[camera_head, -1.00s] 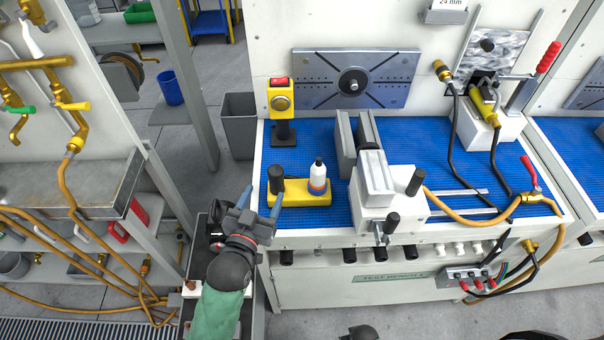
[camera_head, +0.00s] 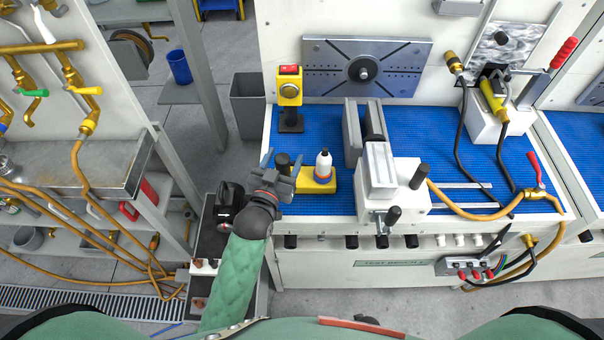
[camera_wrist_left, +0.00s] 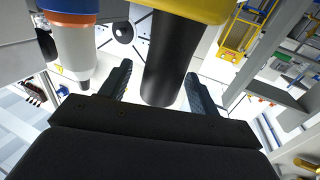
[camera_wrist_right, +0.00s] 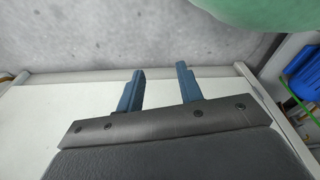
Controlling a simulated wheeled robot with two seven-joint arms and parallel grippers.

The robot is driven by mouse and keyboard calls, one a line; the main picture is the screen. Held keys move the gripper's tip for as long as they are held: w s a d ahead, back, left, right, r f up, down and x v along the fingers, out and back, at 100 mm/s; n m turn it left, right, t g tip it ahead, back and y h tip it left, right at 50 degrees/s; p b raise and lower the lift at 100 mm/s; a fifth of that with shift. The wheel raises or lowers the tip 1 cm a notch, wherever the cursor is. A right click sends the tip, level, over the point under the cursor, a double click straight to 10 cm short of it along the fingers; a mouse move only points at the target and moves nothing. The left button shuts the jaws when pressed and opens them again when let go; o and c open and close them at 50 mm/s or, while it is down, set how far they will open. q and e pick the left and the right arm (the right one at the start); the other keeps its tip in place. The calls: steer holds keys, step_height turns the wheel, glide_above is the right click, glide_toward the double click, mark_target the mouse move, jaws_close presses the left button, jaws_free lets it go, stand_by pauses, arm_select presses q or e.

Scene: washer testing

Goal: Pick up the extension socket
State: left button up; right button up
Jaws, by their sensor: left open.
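The extension socket, a black cylinder (camera_head: 283,160), stands upright at the left end of a yellow holder (camera_head: 318,187) on the blue bench mat. In the left wrist view the black cylinder (camera_wrist_left: 168,58) lies between the two fingers of my left gripper (camera_wrist_left: 158,88), with light gaps on both sides. My left gripper (camera_head: 281,166) is open around the socket in the head view and partly hides it. My right gripper (camera_wrist_right: 160,88) is open and empty in the right wrist view, over a pale surface and grey floor.
A white bottle with an orange band (camera_head: 323,166) stands close beside the socket on the holder. A grey vise (camera_head: 381,170) is to the right. A yellow post with a red button (camera_head: 290,92) stands behind. The blue mat (camera_head: 425,150) has free room beyond the vise.

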arm_select(q)
steer(key=shift+x, duration=0.9)
steer(key=shift+c, duration=0.2)
jaws_close()
